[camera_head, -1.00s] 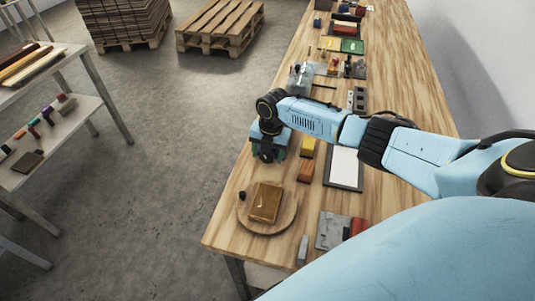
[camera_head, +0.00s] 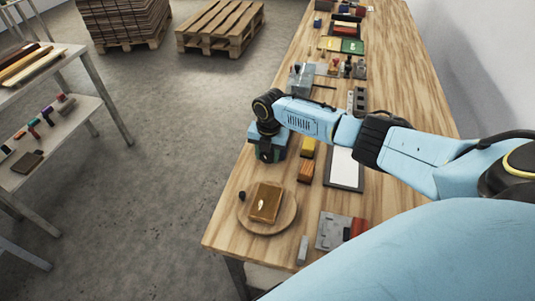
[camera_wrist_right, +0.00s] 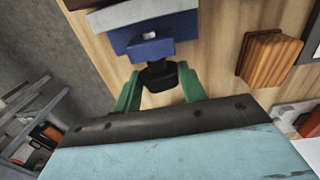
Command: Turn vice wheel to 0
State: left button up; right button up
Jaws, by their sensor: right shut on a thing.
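The blue vice (camera_wrist_right: 150,42) stands on the wooden bench and fills the top middle of the right wrist view. Its black wheel (camera_wrist_right: 160,74) sticks out toward my wrist camera. My right gripper (camera_wrist_right: 160,90) has its two green fingers on either side of the wheel and is shut on it. In the head view the right gripper (camera_head: 268,153) is at the bench's left edge, and my arm hides part of the vice (camera_head: 282,139). No scale or number on the wheel is readable. My left gripper is not in view.
A round board (camera_head: 253,228) with a brown box (camera_head: 265,203) lies nearer on the bench. A framed white sheet (camera_head: 344,167) lies to the right. Shelves (camera_head: 63,125) stand left, across open floor.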

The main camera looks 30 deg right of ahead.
jog(key=shift+w+a+f+g+h+b, duration=0.15)
jog(key=shift+w+g+h+b, duration=0.1)
jog(key=shift+g+h+b, duration=0.45)
jog(key=g+h+b, duration=0.1)
jog(key=b, duration=0.2)
jog(key=g+h+b, duration=0.1)
jog(key=b, duration=0.2)
jog(key=shift+w+a+f+g, duration=0.1)
jog(key=shift+w+a+g, duration=0.05)
jog(key=shift+g, duration=0.25)
jog(key=shift+g+h+b, duration=0.3)
jog(key=shift+h+b, duration=0.1)
jog(key=shift+b, duration=0.55)
jog(key=shift+r, duration=0.2)
jog(key=o, duration=1)
